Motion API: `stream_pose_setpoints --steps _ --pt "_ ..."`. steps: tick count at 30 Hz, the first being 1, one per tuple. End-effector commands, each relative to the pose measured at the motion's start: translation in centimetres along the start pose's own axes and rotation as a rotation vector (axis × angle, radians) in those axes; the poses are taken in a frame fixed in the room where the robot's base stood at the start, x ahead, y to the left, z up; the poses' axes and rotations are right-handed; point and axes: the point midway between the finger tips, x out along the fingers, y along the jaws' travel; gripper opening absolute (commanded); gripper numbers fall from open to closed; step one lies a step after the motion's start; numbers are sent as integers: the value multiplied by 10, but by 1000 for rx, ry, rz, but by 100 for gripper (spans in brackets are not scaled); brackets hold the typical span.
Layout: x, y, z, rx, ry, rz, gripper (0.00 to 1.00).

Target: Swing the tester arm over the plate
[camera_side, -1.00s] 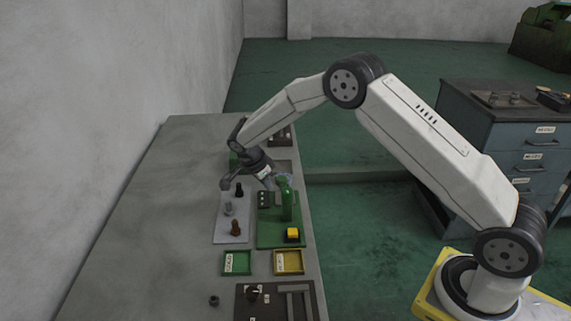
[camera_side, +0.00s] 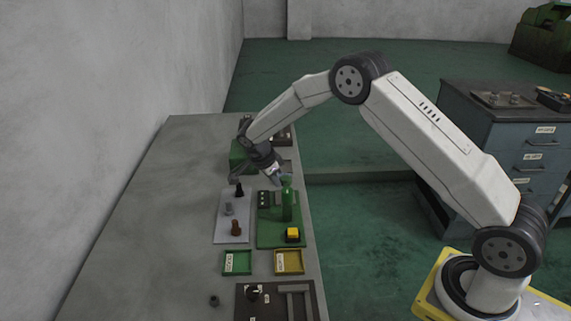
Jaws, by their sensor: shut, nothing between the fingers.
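The tester is a green base (camera_side: 267,236) with an upright green post (camera_side: 287,207), a yellow button block (camera_side: 292,234) on its front right and a small dark panel at its left. The post's top is beside my fingertips, and I cannot make out the tester arm clearly there. My gripper (camera_side: 277,182) is shut and empty, pointing down and right, at the upper left of the post. Whether it touches the post or arm cannot be told from this view. The gripper and wrist hide part of the tester's far side.
A light grey plate (camera_side: 232,237) with a black, a grey and a brown piece lies left of the tester. Green (camera_side: 237,271) and yellow (camera_side: 289,270) trays lie in front. A green box (camera_side: 238,156) stands behind the wrist. The bench's left side is clear.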

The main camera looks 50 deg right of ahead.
Motion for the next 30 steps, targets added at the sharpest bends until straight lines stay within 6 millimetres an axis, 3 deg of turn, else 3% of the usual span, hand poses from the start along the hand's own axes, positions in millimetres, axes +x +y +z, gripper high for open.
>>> stream_pose_setpoints --steps 3,10,20,30 --pt "4 1 -8 3 12 9 0" --pt "2 0 -2 1 13 9 0" --pt "-14 -2 37 -2 3 1 0" --pt "-74 -4 38 0 0 -3 0"
